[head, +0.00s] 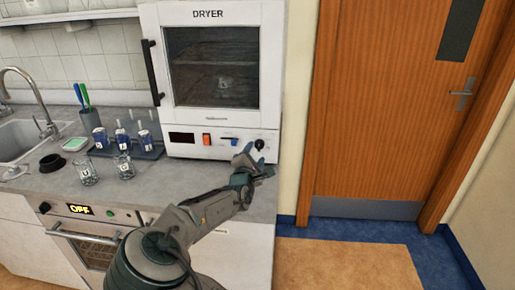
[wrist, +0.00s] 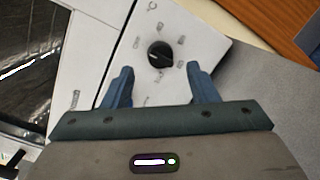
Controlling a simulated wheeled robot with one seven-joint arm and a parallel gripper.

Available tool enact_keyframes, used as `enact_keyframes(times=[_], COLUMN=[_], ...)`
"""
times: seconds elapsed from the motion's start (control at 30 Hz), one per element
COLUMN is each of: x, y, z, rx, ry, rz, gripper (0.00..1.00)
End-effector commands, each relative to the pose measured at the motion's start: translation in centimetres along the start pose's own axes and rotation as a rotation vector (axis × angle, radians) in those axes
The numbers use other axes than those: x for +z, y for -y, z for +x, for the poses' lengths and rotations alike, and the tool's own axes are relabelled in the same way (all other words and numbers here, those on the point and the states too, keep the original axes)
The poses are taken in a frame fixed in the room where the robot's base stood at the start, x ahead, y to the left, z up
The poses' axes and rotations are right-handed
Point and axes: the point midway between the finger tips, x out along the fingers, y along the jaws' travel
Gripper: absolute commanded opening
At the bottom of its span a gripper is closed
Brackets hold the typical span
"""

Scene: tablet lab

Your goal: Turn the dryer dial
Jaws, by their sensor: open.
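The dryer (head: 212,70) is a white cabinet with a dark window, standing on the counter. Its dial is a round black knob (head: 260,144) at the right of the lower front panel. In the wrist view the dial (wrist: 160,54) sits just beyond and between the fingertips, with printed marks around it. My gripper (head: 255,158) is in front of the dial, its blue fingers apart on either side. In the wrist view my gripper (wrist: 160,78) is open and empty. I see no contact between the fingers and the dial.
An orange switch (head: 206,139) and a dark display (head: 181,137) are left on the same panel. Glass beakers (head: 85,172) and a tray of labelled bottles (head: 146,151) stand left on the counter. A wooden door (head: 385,110) is to the right.

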Motion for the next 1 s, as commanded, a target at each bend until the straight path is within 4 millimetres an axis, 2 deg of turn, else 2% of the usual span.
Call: enact_keyframes(times=[0.1,0.3,0.67,0.7,0.83,0.87,1.0], x=[0.1,0.0,-0.1,-0.1,-0.1,-0.1,0.0], y=[0.0,0.0,0.0,0.0,0.0,0.0,0.0], z=[1.8,3.6,4.1,4.1,4.1,4.1,4.1], rx=[0.0,-0.001,-0.001,-0.001,0.0,0.0,0.0], ry=[0.001,0.0,-0.001,-0.001,-0.001,-0.001,-0.001], rz=[0.0,0.0,0.0,0.0,0.0,0.0,0.002], gripper=[0.53,0.53,0.53,0.5,0.14,0.09,0.09])
